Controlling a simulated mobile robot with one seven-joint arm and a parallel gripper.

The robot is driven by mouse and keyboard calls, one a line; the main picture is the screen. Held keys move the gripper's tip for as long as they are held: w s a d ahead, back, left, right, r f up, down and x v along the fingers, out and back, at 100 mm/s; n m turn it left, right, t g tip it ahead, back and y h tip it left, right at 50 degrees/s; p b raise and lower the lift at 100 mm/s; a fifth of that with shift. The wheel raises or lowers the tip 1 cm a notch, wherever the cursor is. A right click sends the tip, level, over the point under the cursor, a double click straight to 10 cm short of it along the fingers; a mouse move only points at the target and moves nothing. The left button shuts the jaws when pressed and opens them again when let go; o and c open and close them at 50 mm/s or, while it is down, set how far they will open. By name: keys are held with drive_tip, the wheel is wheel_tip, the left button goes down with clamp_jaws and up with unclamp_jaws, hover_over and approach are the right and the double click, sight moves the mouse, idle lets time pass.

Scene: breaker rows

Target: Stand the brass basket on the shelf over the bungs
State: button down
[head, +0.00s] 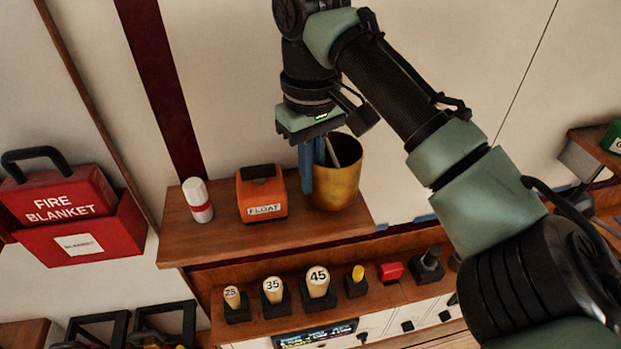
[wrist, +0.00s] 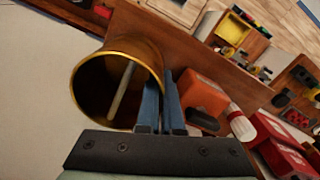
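The brass basket (head: 338,185) is at the right end of the wooden shelf (head: 225,238), above the row of bungs. It looks about upright; I cannot tell whether its base touches the shelf. A pale rod shows inside its mouth. My gripper (head: 306,180) points down at its left side. In the wrist view, the blue fingers (wrist: 162,105) straddle the rim of the basket (wrist: 90,98), one inside and one outside, closed on its wall. The numbered bungs 25 (head: 232,297), 35 (head: 272,290) and 45 (head: 317,282) stand in black holders on the ledge below.
An orange FLOAT box (head: 262,195) stands left of the basket, with a white and red cylinder (head: 197,200) farther left. A red fire blanket box (head: 75,215) hangs on the left wall. A red item (head: 390,271) sits on the lower ledge.

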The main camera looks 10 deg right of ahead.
drive_tip(key=shift+w+f, duration=0.15)
drive_tip(key=shift+f, duration=0.75)
drive_tip(key=c, duration=1.1)
unclamp_jaws()
drive_tip(key=shift+f, duration=0.1)
wheel_tip(320, 180, up, 12)
drive_tip(key=shift+r, duration=0.15)
